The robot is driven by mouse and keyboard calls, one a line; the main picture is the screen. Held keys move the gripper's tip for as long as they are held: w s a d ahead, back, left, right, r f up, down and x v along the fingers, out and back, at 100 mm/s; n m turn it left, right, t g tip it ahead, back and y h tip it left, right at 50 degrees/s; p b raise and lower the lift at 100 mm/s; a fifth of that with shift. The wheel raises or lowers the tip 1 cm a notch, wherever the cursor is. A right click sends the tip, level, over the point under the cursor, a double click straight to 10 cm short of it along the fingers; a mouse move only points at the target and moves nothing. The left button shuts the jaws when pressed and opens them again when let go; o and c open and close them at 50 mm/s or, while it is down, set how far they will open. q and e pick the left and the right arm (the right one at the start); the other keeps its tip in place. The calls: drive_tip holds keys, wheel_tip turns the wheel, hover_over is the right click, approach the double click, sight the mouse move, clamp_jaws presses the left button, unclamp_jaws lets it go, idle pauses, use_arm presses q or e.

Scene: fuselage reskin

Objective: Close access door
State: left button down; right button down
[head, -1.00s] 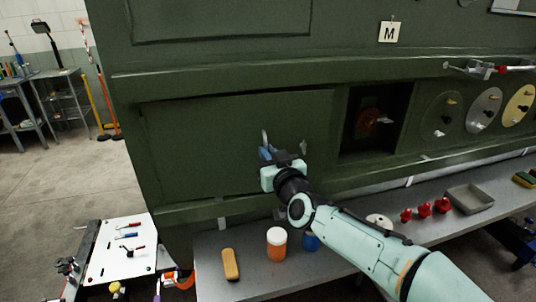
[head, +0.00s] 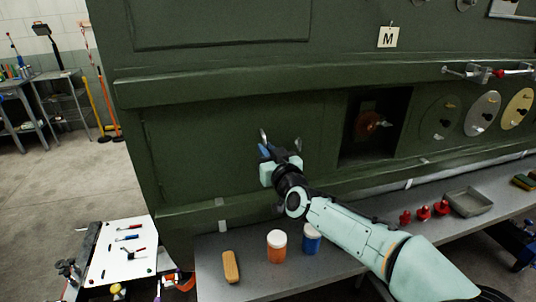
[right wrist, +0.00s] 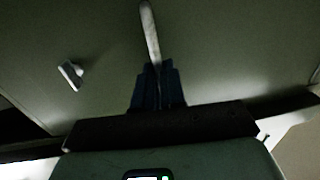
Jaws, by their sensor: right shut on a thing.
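The access door looks like the flat green panel (head: 205,150) low on the green fuselage side, in the head view. It lies close to the surrounding wall; I cannot tell if it is fully flush. My right gripper (head: 265,147) is at the door's right part, its blue fingers shut on a pale upright handle (head: 263,134). In the right wrist view the handle (right wrist: 149,30) rises from between the blue fingers (right wrist: 158,87). A small pale latch (right wrist: 72,75) stands on the panel beside it, apart from the fingers. My left gripper is not in view.
A square dark opening (head: 347,145) with an orange part lies right of the door. Below, a grey bench (head: 250,262) holds an orange jar (head: 277,246), a blue jar (head: 311,239), a brush (head: 231,266), red pieces and a grey tray (head: 468,202).

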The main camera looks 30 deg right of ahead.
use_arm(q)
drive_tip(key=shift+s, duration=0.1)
use_arm(e)
drive_tip(key=shift+d, duration=0.15)
drive_tip(key=c, duration=1.4)
unclamp_jaws()
drive_tip(key=shift+o, duration=1)
drive_tip(key=shift+w+d, duration=0.1)
drive_tip(key=shift+w, duration=0.1)
drive_tip(key=shift+s, duration=0.1)
